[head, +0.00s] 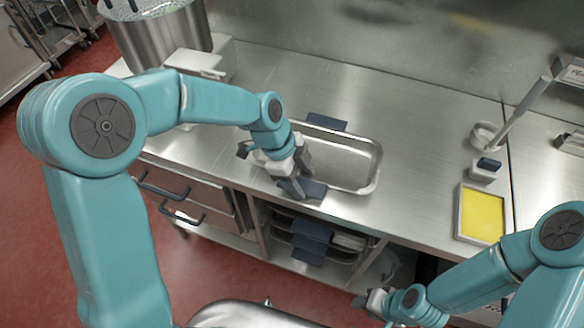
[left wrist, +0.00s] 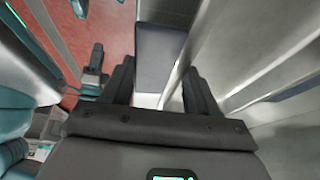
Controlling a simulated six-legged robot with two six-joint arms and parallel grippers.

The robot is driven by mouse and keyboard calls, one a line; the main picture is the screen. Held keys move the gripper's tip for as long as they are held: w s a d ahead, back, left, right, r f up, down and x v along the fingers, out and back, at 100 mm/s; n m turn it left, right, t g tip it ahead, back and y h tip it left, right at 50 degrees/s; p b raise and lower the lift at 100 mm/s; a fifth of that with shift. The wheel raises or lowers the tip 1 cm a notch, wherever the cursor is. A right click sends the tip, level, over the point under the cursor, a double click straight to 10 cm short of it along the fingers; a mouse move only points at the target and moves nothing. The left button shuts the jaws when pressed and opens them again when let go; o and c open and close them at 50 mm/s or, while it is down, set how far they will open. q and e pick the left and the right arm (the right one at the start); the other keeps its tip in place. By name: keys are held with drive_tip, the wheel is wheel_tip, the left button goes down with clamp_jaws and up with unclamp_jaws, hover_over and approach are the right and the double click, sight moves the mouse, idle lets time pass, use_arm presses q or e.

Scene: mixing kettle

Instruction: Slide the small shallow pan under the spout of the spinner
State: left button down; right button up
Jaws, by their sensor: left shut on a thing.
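The shallow steel pan (head: 362,182) lies on the steel counter, with a dark blue grip on its far edge and another on its near edge. My left gripper (head: 296,187) reaches down to the near edge and is shut on the near grip. In the left wrist view, this grip (left wrist: 165,55) lies between my left fingers (left wrist: 160,90). A large steel drum (head: 160,38), apparently the spinner, stands at the back left with a pale block (head: 200,64) beside it. I cannot make out its spout. My right gripper (head: 374,302) is low in front of the counter; its jaws are unclear.
A yellow-filled tray (head: 482,212) and a small container (head: 485,168) stand on the right of the counter (head: 425,150). Several trays with blue grips (head: 311,238) sit on a rack below. Drawer handles (head: 175,205) stick out at the front left.

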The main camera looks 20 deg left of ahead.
use_arm(q)
drive_tip(key=shift+s+d+f, duration=0.1)
drive_tip(key=shift+d+f, duration=0.05)
drive_tip(key=shift+d, duration=0.35)
drive_tip(key=a+p, duration=0.1)
drive_tip(key=a, duration=0.4)
drive_tip(key=shift+a+f, duration=0.1)
drive_tip(key=shift+a, duration=0.3)
drive_tip(key=shift+a+f, duration=0.1)
drive_tip(key=shift+a, duration=0.1)
drive_tip(key=shift+b, duration=0.3)
